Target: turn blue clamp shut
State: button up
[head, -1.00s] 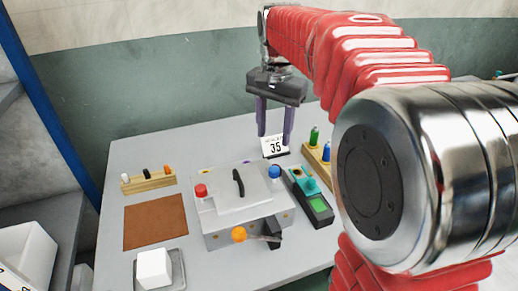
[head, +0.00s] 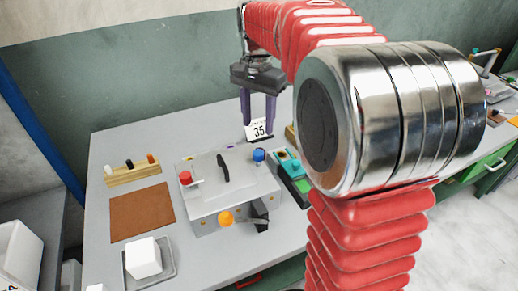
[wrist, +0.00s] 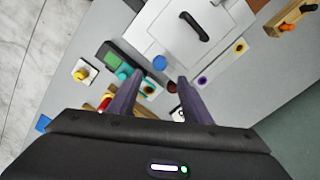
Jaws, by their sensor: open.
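The blue clamp, seen as a blue knob (head: 259,155), sits at the back right corner of the grey press (head: 208,215). In the wrist view the blue knob (wrist: 160,63) appears just past my fingertips, between them. My gripper (head: 258,122) is open and empty, pointing down above the back of the table, behind the press in the head view. Its two purple fingers also show in the wrist view (wrist: 158,80). They look apart from the knob. The clamp's lever position cannot be made out. The press lid with its black handle (head: 223,168) lies flat.
A red knob (head: 185,178) and an orange knob (head: 226,218) are also on the press. A teal and green device (head: 290,170) stands close right. A card reading 35 (head: 259,130) stands behind. A brown mat (head: 142,212) and white block (head: 143,258) lie left.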

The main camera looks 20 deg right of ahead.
aim_at(258, 152)
notch_tip(258, 152, down, 11)
jog(key=shift+r, duration=0.15)
dwell(0.4)
jog(key=shift+d, duration=0.1)
jog(key=c, duration=1.1)
